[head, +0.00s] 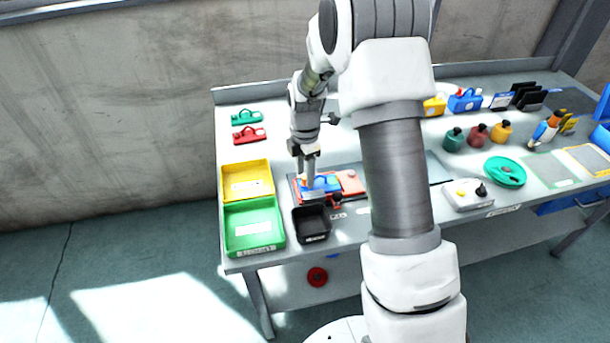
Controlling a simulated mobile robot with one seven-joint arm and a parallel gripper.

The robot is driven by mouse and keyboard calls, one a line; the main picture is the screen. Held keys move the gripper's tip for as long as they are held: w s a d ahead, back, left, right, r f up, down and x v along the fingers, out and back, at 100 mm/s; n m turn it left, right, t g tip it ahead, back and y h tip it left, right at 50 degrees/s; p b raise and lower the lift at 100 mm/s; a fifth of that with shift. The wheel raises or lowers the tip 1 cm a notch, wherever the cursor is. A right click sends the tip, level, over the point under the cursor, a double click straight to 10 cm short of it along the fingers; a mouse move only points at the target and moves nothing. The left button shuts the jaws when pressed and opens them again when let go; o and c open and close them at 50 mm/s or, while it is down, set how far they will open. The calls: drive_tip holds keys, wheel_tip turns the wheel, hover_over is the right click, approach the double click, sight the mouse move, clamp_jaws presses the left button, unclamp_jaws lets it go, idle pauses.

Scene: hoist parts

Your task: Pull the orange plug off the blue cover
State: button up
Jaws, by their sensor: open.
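The blue cover (326,184) lies in a red-edged fixture on the workbench, left of centre. A small orange spot, which looks like the orange plug (303,182), shows at the cover's left end. My gripper (306,178) points down right at that end, with its fingers open. The fingers partly hide the plug and the cover's left part. I cannot tell whether the fingers touch the plug or stand around it.
A black bin (312,224) stands just in front of the fixture. Yellow (247,181) and green (254,226) bins stand at left. Red and green parts lie behind them. A salmon block (350,182) sits right of the cover. My arm hides the bench's middle.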

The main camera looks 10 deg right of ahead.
drive_tip(key=shift+f, duration=0.5)
clamp_jaws()
idle(0.4)
drive_tip(key=shift+r, duration=0.15)
drive_tip(key=shift+r+p, duration=2)
drive_tip(key=shift+r, duration=0.9)
